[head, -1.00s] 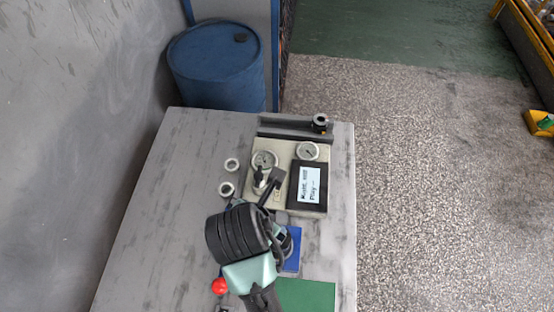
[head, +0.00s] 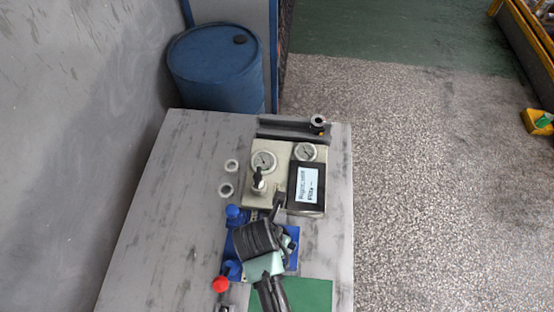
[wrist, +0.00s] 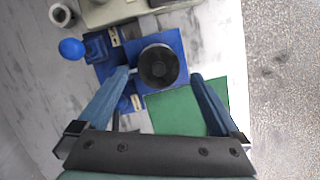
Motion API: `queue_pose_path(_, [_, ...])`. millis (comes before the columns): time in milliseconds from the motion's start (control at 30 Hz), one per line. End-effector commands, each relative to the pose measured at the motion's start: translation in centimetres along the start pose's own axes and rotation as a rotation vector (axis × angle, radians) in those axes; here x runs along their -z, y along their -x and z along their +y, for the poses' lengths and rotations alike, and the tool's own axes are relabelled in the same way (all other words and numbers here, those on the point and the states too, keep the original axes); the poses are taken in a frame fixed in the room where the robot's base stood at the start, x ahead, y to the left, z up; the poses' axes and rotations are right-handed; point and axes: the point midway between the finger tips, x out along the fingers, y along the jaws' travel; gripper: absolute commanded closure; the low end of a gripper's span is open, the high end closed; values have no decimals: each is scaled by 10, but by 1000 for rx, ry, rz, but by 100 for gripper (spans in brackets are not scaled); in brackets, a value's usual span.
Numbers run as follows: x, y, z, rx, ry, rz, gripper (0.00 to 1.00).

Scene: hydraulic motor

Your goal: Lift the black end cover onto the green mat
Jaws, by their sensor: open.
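The black end cover (wrist: 158,67) appears in the wrist view as a dark round piece with a rim, over the blue fixture (wrist: 104,72). My gripper (wrist: 161,74) is open, with one blue finger on each side of the cover and visible gaps between. Whether the fingertips are level with the cover is unclear. The green mat (wrist: 188,112) lies just below and right of the cover in the wrist view; it also shows in the head view (head: 308,293). In the head view my arm hides the cover and the fingertips.
A cream gauge unit (head: 262,185) with a small screen (head: 308,184) stands behind the fixture. Two pale rings (head: 226,190) lie to its left. A blue knob (head: 236,214) and a red knob (head: 220,284) stand close to my arm. The table's left side is clear.

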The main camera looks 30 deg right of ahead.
Motion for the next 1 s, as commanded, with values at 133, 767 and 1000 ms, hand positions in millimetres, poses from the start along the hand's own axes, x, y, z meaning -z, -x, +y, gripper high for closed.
queue_pose_path(133, [1, -18, 2, 1, -2, 1, 0])
queue_pose_path(767, [2, -33, 2, -1, -1, -1, 34])
queue_pose_path(1000, [2, -33, 2, -1, -1, -1, 77])
